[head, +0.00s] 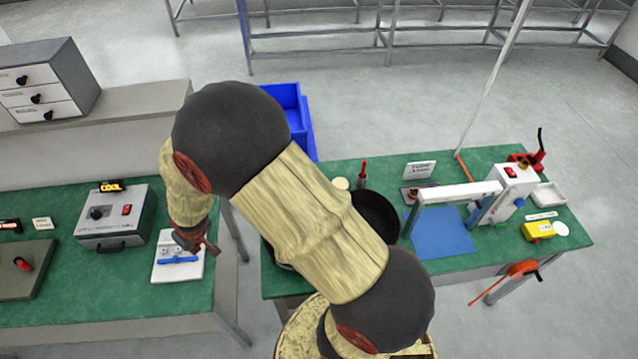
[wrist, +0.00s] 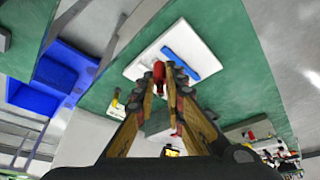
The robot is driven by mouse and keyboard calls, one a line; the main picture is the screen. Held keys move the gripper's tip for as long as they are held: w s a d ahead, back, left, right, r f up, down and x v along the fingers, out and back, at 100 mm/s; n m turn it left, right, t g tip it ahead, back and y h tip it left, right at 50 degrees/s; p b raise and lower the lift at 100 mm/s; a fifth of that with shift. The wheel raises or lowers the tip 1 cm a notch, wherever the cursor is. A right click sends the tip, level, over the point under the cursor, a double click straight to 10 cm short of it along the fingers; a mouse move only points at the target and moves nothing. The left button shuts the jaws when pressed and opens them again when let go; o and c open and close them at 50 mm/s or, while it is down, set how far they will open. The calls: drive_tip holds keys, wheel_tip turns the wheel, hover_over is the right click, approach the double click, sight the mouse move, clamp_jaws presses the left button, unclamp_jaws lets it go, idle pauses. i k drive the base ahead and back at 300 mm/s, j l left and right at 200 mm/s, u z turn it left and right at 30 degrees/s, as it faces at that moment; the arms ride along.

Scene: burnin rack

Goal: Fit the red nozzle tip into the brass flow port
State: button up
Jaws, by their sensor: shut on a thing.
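My gripper (head: 198,242) is over the right end of the left bench, beside the white plate with the blue bar. In the wrist view its two fingers (wrist: 160,88) close around a small red piece, which looks like the red nozzle tip (wrist: 159,72). The tip sticks out past the fingertips, over or close to the white plate (wrist: 150,62). The blue bar (wrist: 194,64) lies on that plate, to the right of the tip. In the head view the tip cannot be told apart from the gripper. I cannot make out the brass flow port for certain in either view.
A grey box with a red switch (head: 113,220) stands left of the plate (head: 160,272). A floor gap separates the left bench from the right bench (head: 330,177). The right bench holds a blue mat (head: 440,240), a white-framed device (head: 505,195) and a yellow box (head: 538,231). Blue bins (head: 306,120) stand behind.

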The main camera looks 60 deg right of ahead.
sight(521, 185)
drive_tip(key=k+l+z, duration=0.1)
drive_tip(key=k+z, duration=0.25)
drive_tip(key=k+l+z, duration=0.2)
drive_tip(key=k+z, duration=0.15)
drive_tip(key=l+z, duration=0.35)
drive_tip(key=l, duration=0.15)
drive_tip(key=i+l, duration=0.35)
drive_tip(key=l, duration=0.15)
